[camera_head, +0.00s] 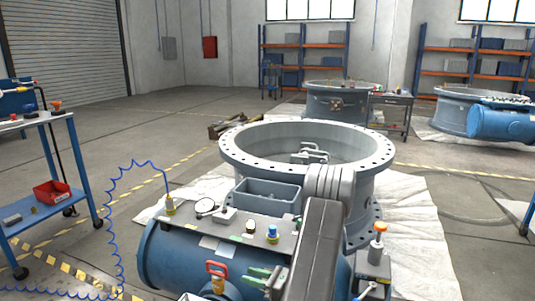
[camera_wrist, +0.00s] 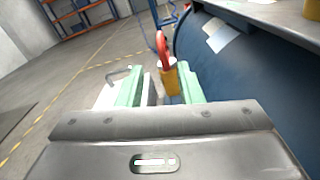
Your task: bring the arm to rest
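My gripper (camera_head: 266,279) is at the bottom middle of the head view, low over the near edge of the blue cylinder (camera_head: 185,255). Its two green fingers also show in the wrist view (camera_wrist: 161,92), spread apart with a gap between them. A yellow fitting with a red loop handle (camera_head: 217,274) stands left of the fingers in the head view. In the wrist view this fitting (camera_wrist: 168,72) appears beyond the gap, nearer the right finger. I see no grip on it; whether a finger touches it is unclear.
A large grey flanged valve ring (camera_head: 240,155) stands behind the cylinder on a white sheet (camera_head: 415,215).

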